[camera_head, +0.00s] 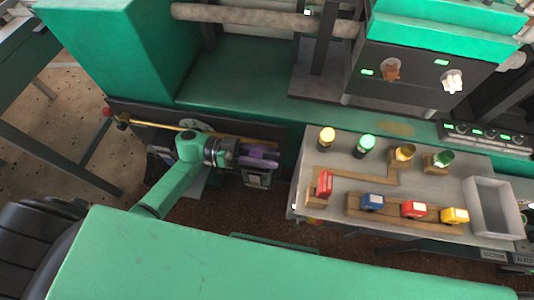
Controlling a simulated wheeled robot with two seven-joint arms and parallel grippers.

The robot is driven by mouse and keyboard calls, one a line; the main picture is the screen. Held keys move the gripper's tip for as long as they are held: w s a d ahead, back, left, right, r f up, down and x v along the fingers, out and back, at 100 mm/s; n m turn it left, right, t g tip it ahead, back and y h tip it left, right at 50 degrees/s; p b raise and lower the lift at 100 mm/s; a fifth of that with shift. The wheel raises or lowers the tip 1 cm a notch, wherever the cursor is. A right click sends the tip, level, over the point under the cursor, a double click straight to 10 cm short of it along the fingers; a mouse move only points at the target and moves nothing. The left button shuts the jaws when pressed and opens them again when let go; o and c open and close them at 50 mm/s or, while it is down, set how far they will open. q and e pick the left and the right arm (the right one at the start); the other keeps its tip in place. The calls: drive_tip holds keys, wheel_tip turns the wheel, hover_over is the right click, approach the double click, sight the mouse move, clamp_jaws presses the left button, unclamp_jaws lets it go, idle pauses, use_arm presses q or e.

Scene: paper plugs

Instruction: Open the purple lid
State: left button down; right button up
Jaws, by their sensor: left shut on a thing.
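The purple lid (261,154) is at the lower front of the green machine, right of my left wrist. It looks small and partly covered by the gripper. My left gripper (240,156) reaches it from the left and is shut on it. A grey box-like part (257,179) is just below the lid. Whether the lid is raised from what it covers cannot be told. My right gripper is not in view.
A grey table (333,224) right of the gripper bears yellow and green knobs and blue, red and yellow blocks (372,202). A grey bin (493,207) stands at its right end. The green machine (235,85) stands behind. A yellow rod (155,124) runs left of the gripper.

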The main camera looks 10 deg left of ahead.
use_arm(q)
drive_tip(key=shift+w+r+n+p, duration=0.5)
drive_tip(key=shift+r+n+p, duration=0.2)
drive_tip(key=shift+n+p, duration=0.35)
drive_tip(key=shift+w+r+n+p, duration=0.1)
drive_tip(key=shift+w+n+p, duration=0.15)
drive_tip(key=shift+n+p, duration=0.3)
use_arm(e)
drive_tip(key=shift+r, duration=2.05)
use_arm(q)
drive_tip(key=c, duration=0.6)
unclamp_jaws()
drive_tip(key=shift+c, duration=0.2)
drive_tip(key=shift+a, duration=0.1)
drive_tip(key=a+b, duration=0.3)
drive_tip(key=a, duration=1.1)
drive_tip(key=shift+a+b, duration=0.25)
drive_tip(key=shift+b, duration=0.15)
drive_tip(key=shift+c, duration=0.3)
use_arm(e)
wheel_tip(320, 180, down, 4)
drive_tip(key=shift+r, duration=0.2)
